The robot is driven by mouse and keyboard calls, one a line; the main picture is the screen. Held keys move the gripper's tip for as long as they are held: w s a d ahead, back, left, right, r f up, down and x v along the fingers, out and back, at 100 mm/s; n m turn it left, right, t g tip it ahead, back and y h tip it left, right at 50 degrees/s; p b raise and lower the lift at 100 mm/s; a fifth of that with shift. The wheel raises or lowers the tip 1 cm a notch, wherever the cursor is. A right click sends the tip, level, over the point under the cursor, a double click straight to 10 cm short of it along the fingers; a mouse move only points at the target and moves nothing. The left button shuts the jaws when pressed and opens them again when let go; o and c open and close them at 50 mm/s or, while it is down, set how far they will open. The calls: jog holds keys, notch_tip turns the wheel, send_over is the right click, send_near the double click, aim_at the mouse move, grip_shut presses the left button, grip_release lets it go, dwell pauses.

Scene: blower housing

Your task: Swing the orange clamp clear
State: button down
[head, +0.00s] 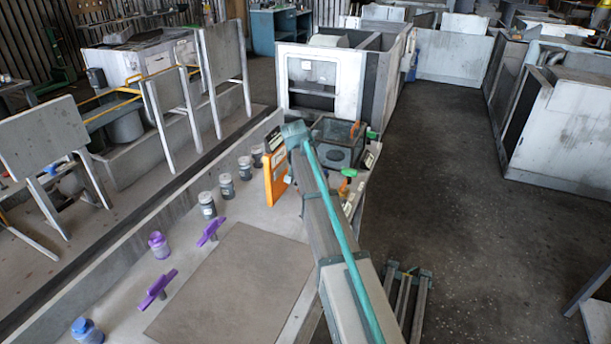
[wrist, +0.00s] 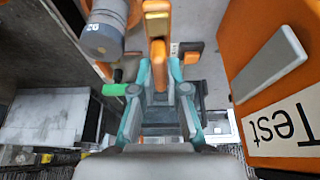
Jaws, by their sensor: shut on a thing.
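The orange clamp (wrist: 158,55) stands upright in the middle of the wrist view, its lever between my fingertips. My gripper (wrist: 161,76), with teal fingers, is shut on this lever. The lower end of the lever is hidden between the fingers. In the head view my arm covers the gripper, and I cannot make out the clamp there. The housing (head: 338,132), a dark-framed box with a clear top, stands just beyond the end of my arm.
An orange panel marked "Test" (wrist: 283,133) stands close on the right in the wrist view. Several jars and two purple handles line the bench (head: 180,250). The floor at right is open.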

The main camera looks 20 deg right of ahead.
jog(key=c, duration=1.2)
grip_release()
jog(key=v, duration=1.2)
jog(key=shift+s, duration=0.1)
